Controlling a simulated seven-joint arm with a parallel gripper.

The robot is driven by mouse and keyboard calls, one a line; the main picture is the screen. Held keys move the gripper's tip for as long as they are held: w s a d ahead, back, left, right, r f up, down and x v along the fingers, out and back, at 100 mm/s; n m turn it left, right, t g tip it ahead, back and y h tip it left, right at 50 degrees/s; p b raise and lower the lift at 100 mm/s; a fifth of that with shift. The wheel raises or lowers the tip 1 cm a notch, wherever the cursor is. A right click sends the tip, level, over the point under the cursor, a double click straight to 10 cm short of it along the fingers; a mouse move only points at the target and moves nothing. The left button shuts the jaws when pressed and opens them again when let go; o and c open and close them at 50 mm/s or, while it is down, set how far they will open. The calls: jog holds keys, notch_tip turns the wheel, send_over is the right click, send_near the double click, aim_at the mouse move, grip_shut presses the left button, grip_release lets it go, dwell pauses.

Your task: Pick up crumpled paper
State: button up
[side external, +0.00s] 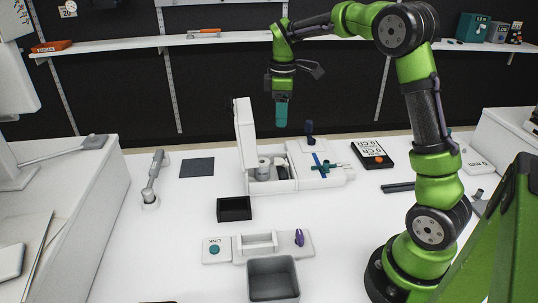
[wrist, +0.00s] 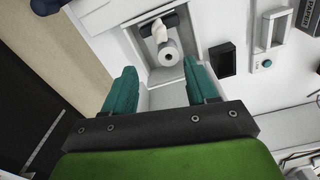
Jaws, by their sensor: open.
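A white crumpled piece that looks like the crumpled paper (wrist: 160,32) sits inside the open printer's bay, against a dark roller and beside a white paper roll (wrist: 169,54). In the side external view the printer (side external: 275,186) has its lid (side external: 244,135) raised and the roll (side external: 263,170) shows in its bay; I cannot make out the crumpled paper there. My gripper (side external: 281,122) hangs pointing down above and behind the printer. In the wrist view its teal fingers (wrist: 161,84) are apart with nothing held between them, short of the bay.
A small black tray (side external: 234,209) stands in front of the printer. A white panel (side external: 221,252) with a teal button and a grey bin (side external: 273,261) lie nearer. A black card terminal (side external: 371,155) is to the right. The raised lid stands close left of my gripper.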

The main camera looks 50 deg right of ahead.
jog(key=r+n, duration=0.1)
jog(key=n, duration=0.1)
send_over(279, 158)
jog(key=f, duration=1.1)
jog(key=shift+s+a+f, duration=0.15)
jog(key=shift+s, duration=0.25)
jog(key=shift+w+f, duration=0.15)
jog(key=shift+f, duration=1.25)
jog(key=shift+w+f, duration=0.15)
jog(key=shift+f, duration=1.25)
jog(key=c, duration=1)
